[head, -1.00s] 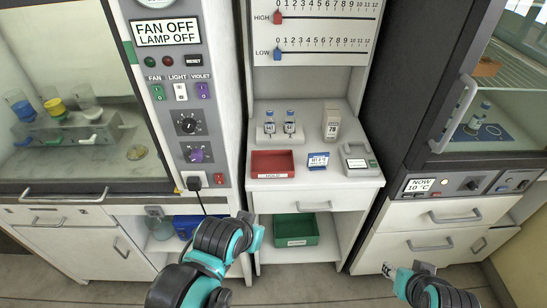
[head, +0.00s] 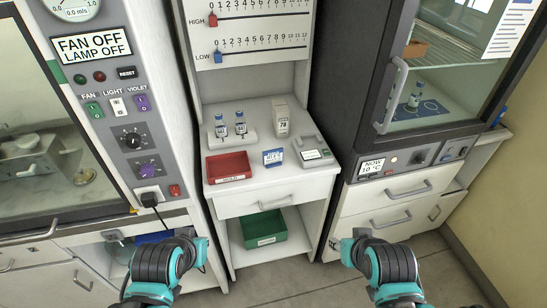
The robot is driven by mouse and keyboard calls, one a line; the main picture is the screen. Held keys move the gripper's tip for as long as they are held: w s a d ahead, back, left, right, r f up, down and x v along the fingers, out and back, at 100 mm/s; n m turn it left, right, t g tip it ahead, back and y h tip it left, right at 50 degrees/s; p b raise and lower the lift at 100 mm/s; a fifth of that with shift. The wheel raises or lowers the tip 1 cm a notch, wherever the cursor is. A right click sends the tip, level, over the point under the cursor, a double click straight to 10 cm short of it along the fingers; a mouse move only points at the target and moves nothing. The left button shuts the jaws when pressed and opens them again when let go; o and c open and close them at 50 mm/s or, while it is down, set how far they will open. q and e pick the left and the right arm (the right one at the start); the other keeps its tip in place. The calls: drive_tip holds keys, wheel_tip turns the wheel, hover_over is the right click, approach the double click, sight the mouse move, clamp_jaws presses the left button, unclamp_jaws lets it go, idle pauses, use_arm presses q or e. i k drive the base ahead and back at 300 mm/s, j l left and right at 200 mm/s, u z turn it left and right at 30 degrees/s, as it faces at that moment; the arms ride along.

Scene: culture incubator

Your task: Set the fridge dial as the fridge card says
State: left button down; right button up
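The fridge (head: 350,90) stands at the right, with its glass door shut. Its control panel below the door has a display (head: 371,167) reading NOW 10 °C and a dark dial (head: 419,158). The dial's pointer setting is too small to read. A small blue and white card (head: 273,157) stands on the middle counter; it seems to carry a SET temperature, but I cannot read the figure surely. My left gripper (head: 203,251) is low in front of the left cabinet. My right gripper (head: 338,244) is low before the fridge's drawers, apart from the dial. Finger opening is unclear on both.
The counter holds a red tray (head: 228,179), two vials (head: 240,123), a white box (head: 281,117) and a grey device (head: 315,154). A green bin (head: 265,241) sits below. The fridge door handle (head: 393,95) and drawer handles (head: 409,188) stick out. The floor at right is clear.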

sight(419, 159)
drive_tip(key=z, duration=1.25)
drive_tip(key=i+l+z, duration=0.2)
drive_tip(key=l, duration=0.2)
drive_tip(key=l+z, duration=0.15)
drive_tip(key=l, duration=0.25)
drive_tip(key=i+l+z, duration=0.2)
drive_tip(key=l, duration=0.2)
drive_tip(key=k, duration=0.1)
